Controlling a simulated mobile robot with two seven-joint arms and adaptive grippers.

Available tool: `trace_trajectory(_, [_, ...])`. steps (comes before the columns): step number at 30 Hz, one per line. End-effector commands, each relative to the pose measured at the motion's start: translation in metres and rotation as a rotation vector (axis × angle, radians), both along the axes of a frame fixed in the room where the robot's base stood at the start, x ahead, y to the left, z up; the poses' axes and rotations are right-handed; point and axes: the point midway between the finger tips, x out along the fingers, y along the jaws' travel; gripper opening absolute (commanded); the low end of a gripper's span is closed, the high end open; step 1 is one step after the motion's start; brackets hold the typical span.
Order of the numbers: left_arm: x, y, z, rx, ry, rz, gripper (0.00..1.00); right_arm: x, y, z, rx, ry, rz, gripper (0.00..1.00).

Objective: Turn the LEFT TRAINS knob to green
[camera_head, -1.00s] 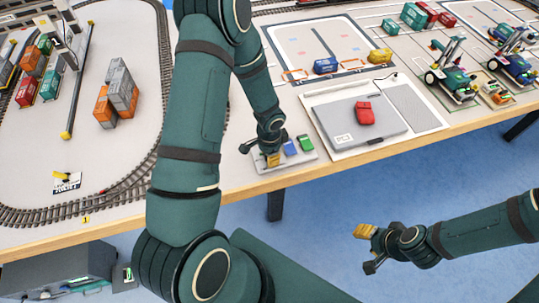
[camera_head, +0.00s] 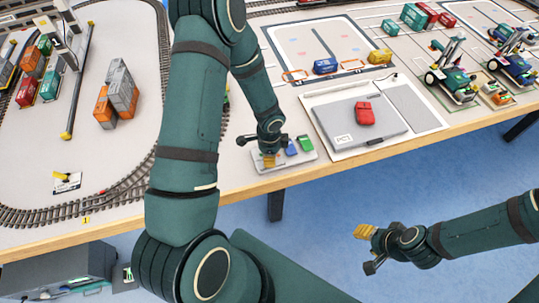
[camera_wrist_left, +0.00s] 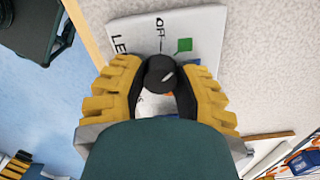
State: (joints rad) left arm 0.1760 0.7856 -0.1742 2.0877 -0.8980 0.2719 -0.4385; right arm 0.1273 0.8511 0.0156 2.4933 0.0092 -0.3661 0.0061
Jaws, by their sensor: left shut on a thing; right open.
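In the left wrist view, a round black knob (camera_wrist_left: 161,74) with a short white mark sits on a white panel (camera_wrist_left: 205,28). The mark slants toward the upper right, the side of a green square (camera_wrist_left: 183,45); I cannot tell if it lines up exactly. The word OFF and part of a label starting "LE" are printed beside it. My left gripper (camera_wrist_left: 160,88) has its yellow fingers shut on the knob from both sides. In the head view, my left gripper (camera_head: 268,159) is at the left end of the panel (camera_head: 284,166), hiding the knob. My right gripper (camera_head: 367,249) is open and empty off the table front.
A blue piece (camera_head: 291,148) and a green piece (camera_head: 306,143) are on the same panel, close right of my left gripper. A grey board with a red object (camera_head: 364,113) lies farther right. Train track (camera_head: 110,200) curves at the left.

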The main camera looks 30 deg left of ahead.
Motion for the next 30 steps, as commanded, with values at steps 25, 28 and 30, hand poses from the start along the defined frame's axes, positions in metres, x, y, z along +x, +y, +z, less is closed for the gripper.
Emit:
trace_trajectory(25, [0.001,0.001,0.032,0.000,-0.005,0.004,0.65,0.000,0.000,0.000,0.000,0.000,0.000,0.47])
trace_trajectory(28, [0.001,0.001,0.053,0.000,-0.005,0.004,0.65,0.000,0.000,0.000,0.000,0.000,0.000,0.47])
trace_trajectory(30, [0.001,0.001,0.067,0.000,-0.005,0.004,0.65,0.000,0.000,0.000,0.000,0.000,0.000,0.47])
